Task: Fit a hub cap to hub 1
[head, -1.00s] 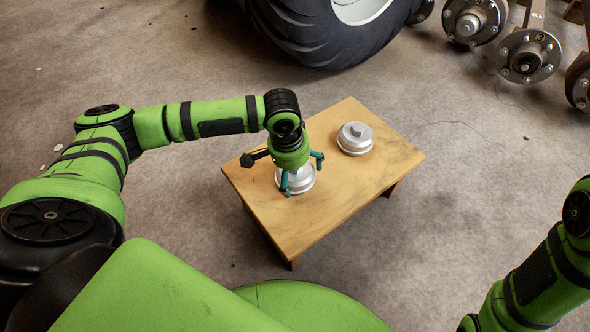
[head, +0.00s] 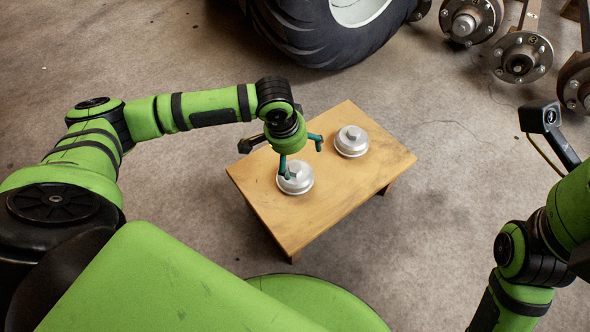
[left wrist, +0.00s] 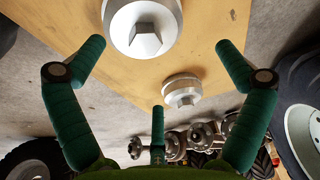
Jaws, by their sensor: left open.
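Two silver hub caps lie on a low wooden table. The nearer hub cap (head: 295,179) has a raised boss and also shows at the top of the left wrist view (left wrist: 122,32). The farther hub cap (head: 352,142) shows beyond it in the left wrist view (left wrist: 182,92). My left gripper (head: 300,157) is open and empty, its teal fingers spread above the nearer cap; one finger overlaps that cap in the head view. Several bolted hubs stand at the upper right, including one with a silvery centre (head: 465,24). I cannot tell which is hub 1. My right gripper is out of view.
The wooden table (head: 330,205) has bare space around the caps. A large tyre (head: 310,40) stands behind it. Another hub (head: 520,62) stands right of the silvery-centred one. Open concrete floor lies between table and hubs. My right arm is at the right edge.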

